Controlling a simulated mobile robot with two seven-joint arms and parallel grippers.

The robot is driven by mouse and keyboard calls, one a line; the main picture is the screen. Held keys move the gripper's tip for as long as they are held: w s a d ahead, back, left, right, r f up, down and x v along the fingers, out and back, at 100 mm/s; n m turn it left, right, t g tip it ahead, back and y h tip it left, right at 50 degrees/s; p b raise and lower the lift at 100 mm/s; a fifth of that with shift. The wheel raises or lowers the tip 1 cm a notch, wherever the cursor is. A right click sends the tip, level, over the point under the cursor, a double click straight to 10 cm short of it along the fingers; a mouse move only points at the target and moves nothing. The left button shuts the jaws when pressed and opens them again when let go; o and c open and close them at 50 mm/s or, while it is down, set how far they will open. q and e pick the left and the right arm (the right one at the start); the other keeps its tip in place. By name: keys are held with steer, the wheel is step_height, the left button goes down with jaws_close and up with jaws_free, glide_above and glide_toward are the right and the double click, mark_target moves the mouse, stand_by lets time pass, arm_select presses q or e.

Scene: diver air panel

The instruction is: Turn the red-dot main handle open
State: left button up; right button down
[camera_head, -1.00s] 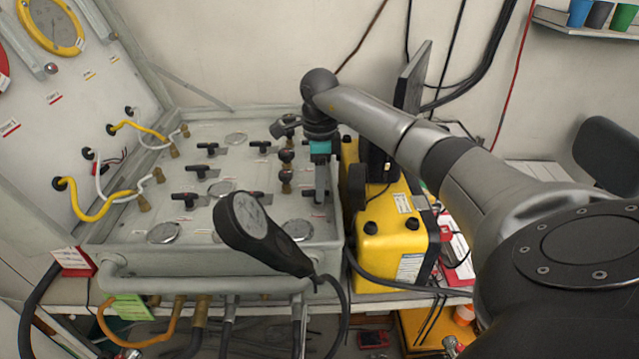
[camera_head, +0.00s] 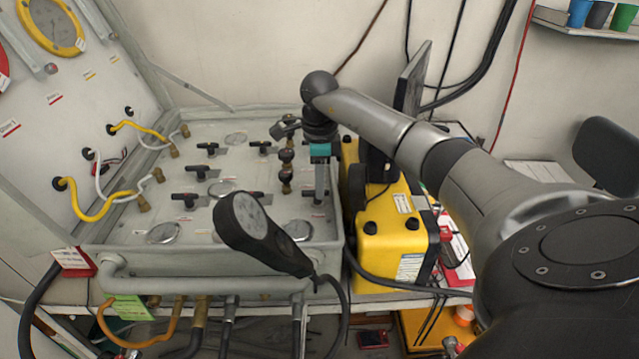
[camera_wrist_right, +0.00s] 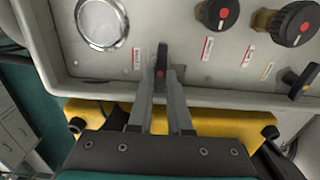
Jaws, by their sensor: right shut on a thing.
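The red-dot main handle (camera_wrist_right: 162,55) is a slim black lever with a red mark, near the panel's edge in the right wrist view. It points roughly up the picture, away from my wrist. My right gripper (camera_wrist_right: 161,76) is shut on it, with one finger on each side of its near end. My left gripper is not in view.
A round gauge (camera_wrist_right: 100,22) and black knobs (camera_wrist_right: 218,12) with red centres sit close to the handle. A black handset (camera_head: 258,228) hangs over the panel's front edge. A yellow case (camera_head: 388,245) stands right beside the panel.

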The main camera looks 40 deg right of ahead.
stand_by(0.4)
steer(key=n, duration=0.4)
steer(key=shift+w+d, duration=0.1)
steer(key=n, duration=0.4)
steer(key=shift+w+n+b, duration=0.1)
steer(key=shift+n+b, duration=0.2)
steer(key=shift+b, duration=0.05)
steer(key=n, duration=0.4)
steer(key=shift+w, duration=0.1)
steer(key=n, duration=0.4)
steer(key=shift+n, duration=0.4)
steer(key=c, duration=0.8)
jaws_free()
steer(key=shift+c, duration=0.2)
steer(key=shift+r, duration=0.1)
